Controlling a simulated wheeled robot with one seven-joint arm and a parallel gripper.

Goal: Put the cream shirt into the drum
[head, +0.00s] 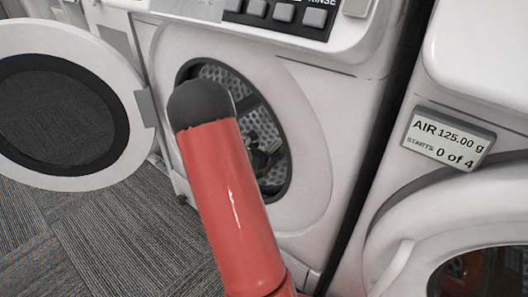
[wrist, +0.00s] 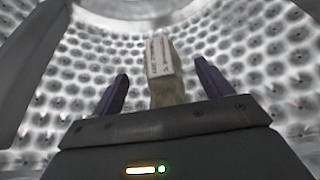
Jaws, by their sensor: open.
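The drum (head: 256,112) of the washer shows through its round open doorway in the head view, with perforated metal inside. A small cream piece with a white printed label, seemingly the cream shirt (wrist: 168,92), shows between the fingers, with gaps on both sides. Whether it rests on the drum wall cannot be told.
The round washer door (head: 108,75) stands swung open at the left. A second white machine (head: 480,80) stands at the right, with a display (head: 449,137) reading "AIR 125.00 g, STARTS 0 of 4" and dark reddish contents behind its glass. Grey carpet (head: 110,245) is clear at lower left.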

